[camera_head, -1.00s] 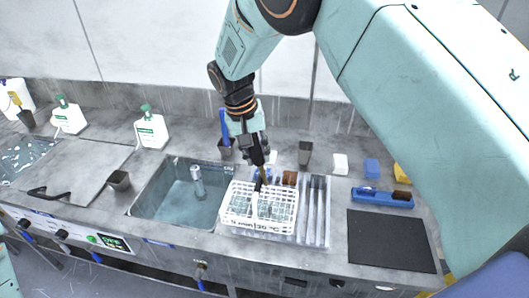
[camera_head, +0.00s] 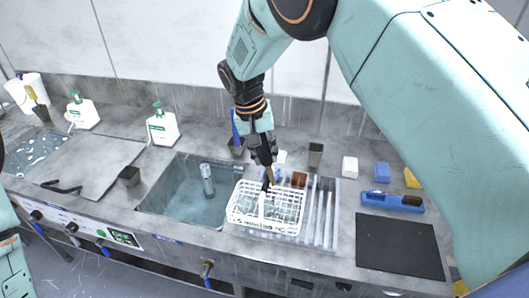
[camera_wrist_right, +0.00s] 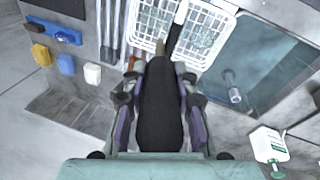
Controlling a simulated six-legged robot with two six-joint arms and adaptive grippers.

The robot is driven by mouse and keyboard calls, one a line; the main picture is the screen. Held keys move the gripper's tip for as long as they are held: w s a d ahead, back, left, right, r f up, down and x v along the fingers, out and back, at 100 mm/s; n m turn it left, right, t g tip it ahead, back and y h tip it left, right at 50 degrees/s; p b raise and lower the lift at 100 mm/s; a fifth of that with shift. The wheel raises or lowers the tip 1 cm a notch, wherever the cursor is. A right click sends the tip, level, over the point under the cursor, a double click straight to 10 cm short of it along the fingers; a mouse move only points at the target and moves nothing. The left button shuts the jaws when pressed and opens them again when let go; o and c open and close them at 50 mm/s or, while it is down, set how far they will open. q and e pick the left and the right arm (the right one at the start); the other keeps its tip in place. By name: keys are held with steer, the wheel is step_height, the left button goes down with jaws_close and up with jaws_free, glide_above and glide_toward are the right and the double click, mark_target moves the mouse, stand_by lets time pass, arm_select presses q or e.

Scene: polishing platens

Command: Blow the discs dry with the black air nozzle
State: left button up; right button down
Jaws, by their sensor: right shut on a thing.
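My right gripper (camera_head: 264,158) is shut on the black air nozzle (camera_wrist_right: 160,105), pointing it down above the white wire basket (camera_head: 232,214). The basket also shows in the wrist view (camera_wrist_right: 208,35). Grey-green shapes, perhaps the discs, lie inside the basket behind its grid; I cannot make them out singly. A white and black bar stands out over the basket's middle. My left gripper is outside the views; only part of that arm shows at lower left.
A sink (camera_head: 180,203) with water is left of the basket. Grey rails (camera_head: 322,215) lie right of it, then a black mat (camera_head: 398,246). A blue holder with a brown brush (camera_head: 392,200), a white block (camera_head: 350,167) and a blue block (camera_head: 382,172) stand behind. White bottles (camera_head: 162,129) stand at back left.

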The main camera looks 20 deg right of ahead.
mark_target(264, 136)
steer(key=shift+r, duration=0.15)
steer(key=shift+d+v, duration=0.25)
steer(key=shift+v, duration=0.9)
steer(key=shift+d+v, duration=0.25)
steer(key=shift+v, duration=0.95)
steer(key=shift+r, duration=0.1)
steer(key=shift+w+d+f+y, duration=0.2)
steer(key=shift+w+d+y, duration=0.1)
steer(key=shift+y, duration=0.3)
steer(key=shift+w+d+f+y, duration=0.2)
steer(key=shift+w+d+y, duration=0.05)
steer(key=shift+y, duration=0.35)
steer(key=shift+a, duration=0.2)
steer(key=shift+d, duration=0.2)
steer(key=shift+a, duration=0.15)
